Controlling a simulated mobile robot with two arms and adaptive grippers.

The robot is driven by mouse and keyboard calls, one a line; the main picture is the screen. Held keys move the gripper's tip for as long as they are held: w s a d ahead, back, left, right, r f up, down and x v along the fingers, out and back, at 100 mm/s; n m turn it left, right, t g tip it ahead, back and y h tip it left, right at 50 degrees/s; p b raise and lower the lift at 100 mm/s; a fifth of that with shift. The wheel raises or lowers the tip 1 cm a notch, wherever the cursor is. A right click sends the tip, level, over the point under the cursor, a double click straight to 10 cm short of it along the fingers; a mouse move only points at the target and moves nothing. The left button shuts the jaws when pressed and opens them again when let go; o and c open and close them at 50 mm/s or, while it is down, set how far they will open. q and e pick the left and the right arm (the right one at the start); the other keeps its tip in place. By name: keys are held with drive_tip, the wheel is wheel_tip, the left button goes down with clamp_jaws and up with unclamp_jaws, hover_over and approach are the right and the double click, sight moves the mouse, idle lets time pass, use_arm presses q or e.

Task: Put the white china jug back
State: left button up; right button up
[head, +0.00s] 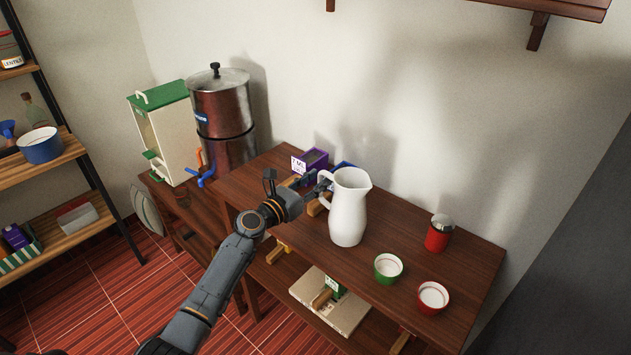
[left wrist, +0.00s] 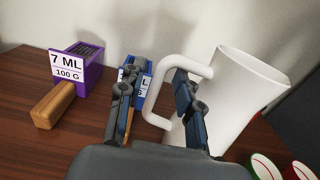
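The white china jug (head: 348,208) stands upright on the dark wooden table, its handle toward the left. My left gripper (head: 320,184) is at the handle, coming in from the left. In the left wrist view the jug (left wrist: 235,95) fills the right side. There the two fingers of my left gripper (left wrist: 157,82) are apart, with the handle (left wrist: 156,88) showing between them. The right finger overlaps the handle's opening and the jug's side. I cannot tell whether either finger touches the handle. My right gripper is not in view.
A purple scoop box (head: 316,160) and a blue one (head: 344,168) stand behind the gripper. A green cup (head: 388,269), a red cup (head: 432,297) and a red shaker (head: 438,235) stand right of the jug. A metal urn (head: 222,110) is at the left.

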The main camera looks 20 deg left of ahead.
use_arm(q)
drive_tip(key=shift+r, duration=0.15)
drive_tip(key=v, duration=1.2)
drive_tip(key=shift+r, duration=0.1)
